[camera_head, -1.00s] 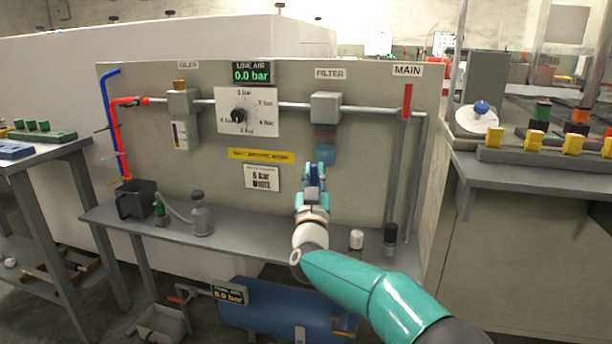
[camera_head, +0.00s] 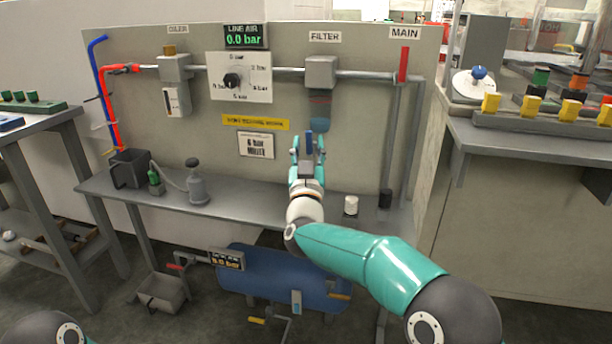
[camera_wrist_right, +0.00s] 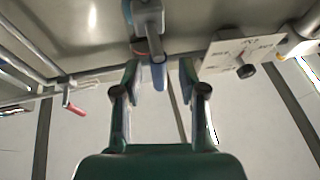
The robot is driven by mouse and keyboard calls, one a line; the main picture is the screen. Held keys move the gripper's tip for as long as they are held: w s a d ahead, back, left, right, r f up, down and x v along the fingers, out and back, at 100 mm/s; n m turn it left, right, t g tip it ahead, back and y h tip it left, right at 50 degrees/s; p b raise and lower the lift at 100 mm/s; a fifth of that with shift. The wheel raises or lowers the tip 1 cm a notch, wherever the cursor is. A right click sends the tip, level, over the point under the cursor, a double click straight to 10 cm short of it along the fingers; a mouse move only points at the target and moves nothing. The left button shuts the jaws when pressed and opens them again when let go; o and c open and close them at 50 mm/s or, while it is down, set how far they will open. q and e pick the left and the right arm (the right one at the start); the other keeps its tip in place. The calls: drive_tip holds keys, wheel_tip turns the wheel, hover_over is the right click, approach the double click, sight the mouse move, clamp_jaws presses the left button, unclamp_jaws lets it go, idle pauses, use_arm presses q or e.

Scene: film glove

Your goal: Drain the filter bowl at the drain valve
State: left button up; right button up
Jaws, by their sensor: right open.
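The filter (camera_head: 321,72) hangs on the pipe under the FILTER label, with its bluish bowl (camera_head: 320,110) below and a dark reddish band near the bowl's top. My right gripper (camera_head: 308,148) is open just below the bowl. In the right wrist view, the open right gripper (camera_wrist_right: 160,88) has its fingers on either side of a blue piece (camera_wrist_right: 158,77) at the end of a grey stem under the filter (camera_wrist_right: 147,18). This looks like the drain valve; contact with the fingers cannot be told. My left gripper is out of view.
The bench (camera_head: 260,208) below holds a black container (camera_head: 130,168), a green bottle (camera_head: 155,182), a grey bottle (camera_head: 197,186) and a white cap (camera_head: 351,204). The line air display (camera_head: 246,36) reads 0.0 bar. A regulator dial (camera_head: 238,78) is left of the filter.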

drive_tip(key=d+v, duration=0.1)
drive_tip(key=v, duration=0.9)
drive_tip(key=shift+a+f, duration=0.2)
drive_tip(key=shift+a, duration=0.25)
wheel_tip(320, 180, down, 18)
drive_tip(key=d+n+g+y, duration=0.2)
drive_tip(key=g+y, duration=0.1)
drive_tip(key=g, duration=0.2)
drive_tip(key=s+d+f+g+y, duration=0.1)
drive_tip(key=s+f+g, duration=0.15)
drive_tip(key=f, duration=0.35)
drive_tip(key=s+d+f+g, duration=0.1)
drive_tip(key=s+f+g, duration=0.15)
drive_tip(key=f, duration=0.25)
drive_tip(key=s+d+f+g+y, duration=0.1)
drive_tip(key=s+d+f, duration=0.1)
drive_tip(key=s+f, duration=0.3)
drive_tip(key=s+d+f+m+g+p, duration=0.1)
drive_tip(key=s+f+g, duration=0.35)
drive_tip(key=s, duration=0.45)
drive_tip(key=s+f+m+g+y, duration=0.1)
drive_tip(key=s+f+g, duration=0.3)
drive_tip(key=s, duration=0.5)
drive_tip(key=s+d+f+m+g+p, duration=0.1)
drive_tip(key=s+f+g, duration=0.1)
drive_tip(key=s+f, duration=0.55)
wheel_tip(320, 180, up, 39)
drive_tip(key=p, duration=3.7)
drive_tip(key=shift+s+r, duration=0.25)
drive_tip(key=shift+s, duration=0.2)
